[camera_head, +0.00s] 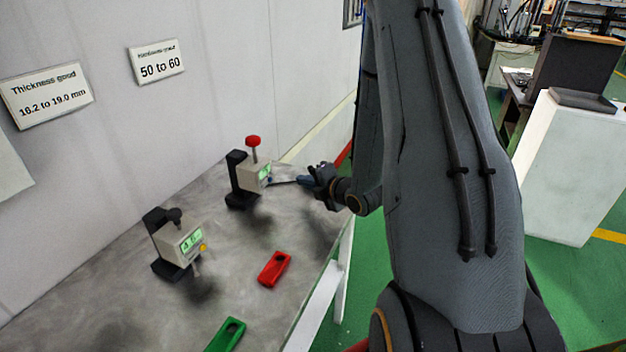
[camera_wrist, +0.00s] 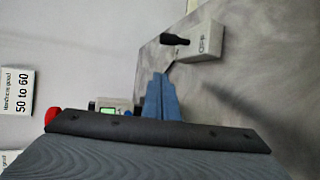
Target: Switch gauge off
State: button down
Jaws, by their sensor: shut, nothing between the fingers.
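Two gauges with black stands stand on the grey table. The rear gauge (camera_head: 250,177) has a red knob on top, a lit green display and a small blue button on its right side. It shows partly in the wrist view (camera_wrist: 108,107), low at left behind my gripper's body. The nearer gauge (camera_head: 180,245) has a black top, a lit green display and a yellow button. My gripper (camera_head: 276,183) is shut and empty, its tip close to the rear gauge's button side; I cannot tell if it touches. Its blue fingers (camera_wrist: 160,80) show in the wrist view.
A red block (camera_head: 274,269) and a green block (camera_head: 227,335) lie on the table (camera_head: 110,325) towards its right edge. A wall with signs (camera_head: 157,62) runs behind. Another grey gauge-like box (camera_wrist: 202,42) shows in the wrist view.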

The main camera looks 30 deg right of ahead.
jog(key=p+x, duration=0.1)
jog(key=x, duration=0.2)
jog(key=shift+w+a, duration=0.1)
jog(key=shift+w, duration=0.15)
jog(key=d+p, duration=0.1)
jog(key=d, duration=0.2)
jog(key=shift+r+p, duration=0.35)
jog(key=shift+d, duration=0.45)
jog(key=shift+d, duration=0.15)
